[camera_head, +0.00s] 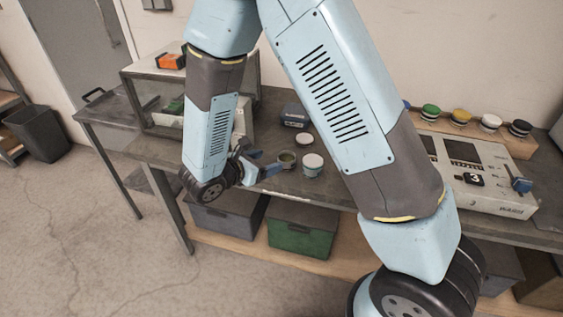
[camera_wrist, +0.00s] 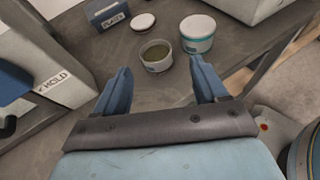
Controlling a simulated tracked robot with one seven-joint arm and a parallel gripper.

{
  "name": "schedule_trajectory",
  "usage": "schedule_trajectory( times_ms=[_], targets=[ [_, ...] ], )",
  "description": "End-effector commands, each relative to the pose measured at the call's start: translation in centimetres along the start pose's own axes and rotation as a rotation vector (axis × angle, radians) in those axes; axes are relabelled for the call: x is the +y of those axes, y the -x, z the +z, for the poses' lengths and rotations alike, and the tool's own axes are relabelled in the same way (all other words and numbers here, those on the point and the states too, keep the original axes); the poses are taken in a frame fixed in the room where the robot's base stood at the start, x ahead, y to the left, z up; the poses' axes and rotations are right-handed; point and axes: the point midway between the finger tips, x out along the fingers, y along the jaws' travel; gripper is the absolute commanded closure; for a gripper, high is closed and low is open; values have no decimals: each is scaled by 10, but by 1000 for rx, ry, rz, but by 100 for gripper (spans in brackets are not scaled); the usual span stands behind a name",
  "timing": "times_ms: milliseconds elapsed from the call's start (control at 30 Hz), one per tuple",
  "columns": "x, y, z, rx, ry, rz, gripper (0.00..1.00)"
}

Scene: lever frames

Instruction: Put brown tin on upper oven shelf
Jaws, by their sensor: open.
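A small open tin with olive-brown contents (camera_wrist: 155,56) stands upright on the grey bench; it also shows in the head view (camera_head: 287,157). No tin is plainly brown, and this one comes closest. My gripper (camera_wrist: 160,70) is open, with its two blue fingers pointing at this tin. The tin appears centred between the fingertips or just beyond them, with gaps on both sides; contact is not visible. In the head view my gripper (camera_head: 268,160) is low over the bench. A glass-sided case with an inner level (camera_head: 150,90) stands at the left; I cannot tell whether it is the oven.
A white tin with a teal band (camera_wrist: 198,38) stands right of the olive-brown one. A white disc (camera_wrist: 143,22) and a dark labelled box (camera_wrist: 107,14) lie behind. A pale box marked HOLD (camera_wrist: 60,75) is close on the left. A control panel (camera_head: 470,175) is right.

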Motion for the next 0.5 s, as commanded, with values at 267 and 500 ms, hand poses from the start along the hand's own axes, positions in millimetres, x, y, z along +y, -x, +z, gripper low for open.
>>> schedule_trajectory(
  times_ms=[267,500],
  targets=[
    [9,-2,-19,-18,58,52,28],
    [10,-43,-18,-18,58,49,28]
  ],
)
